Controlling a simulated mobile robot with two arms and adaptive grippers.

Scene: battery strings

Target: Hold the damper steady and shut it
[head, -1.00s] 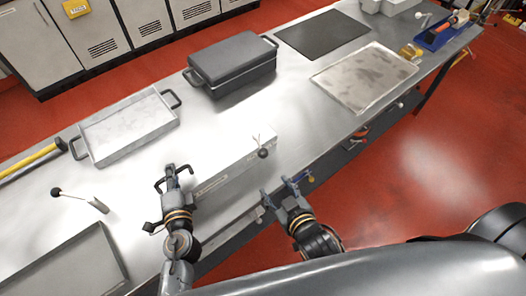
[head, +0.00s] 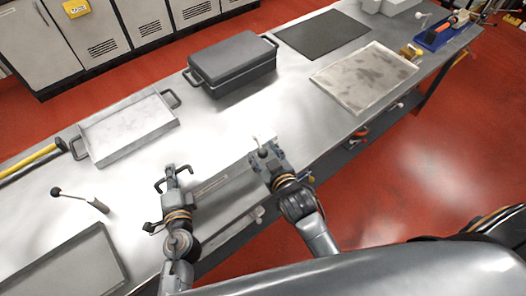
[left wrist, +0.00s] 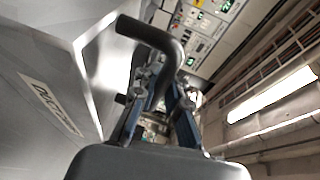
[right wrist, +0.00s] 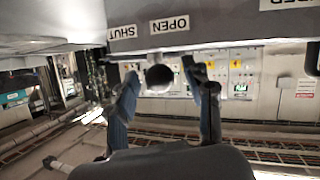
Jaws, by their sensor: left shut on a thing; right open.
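The damper is a grey duct box (head: 228,190) at the table's front edge; its side label, starting "DUCT", shows in the left wrist view (left wrist: 50,102). My left gripper (head: 171,174) is shut on the black bent handle (left wrist: 155,38) at the box's left end. My right gripper (head: 266,160) is open at the box's right end. In the right wrist view the lever's black ball knob (right wrist: 159,77) sits between its spread fingers. Above the knob are a SHUT label (right wrist: 123,32) and an OPEN label (right wrist: 170,24), the knob nearer OPEN. The lever's stem is mostly hidden.
A shallow metal tray (head: 125,130) and a dark lidded box (head: 232,65) stand behind on the table. Another ball-ended lever (head: 75,195) and a grey tray (head: 70,265) lie at left. A stained plate (head: 363,78) is at right. The table between is clear.

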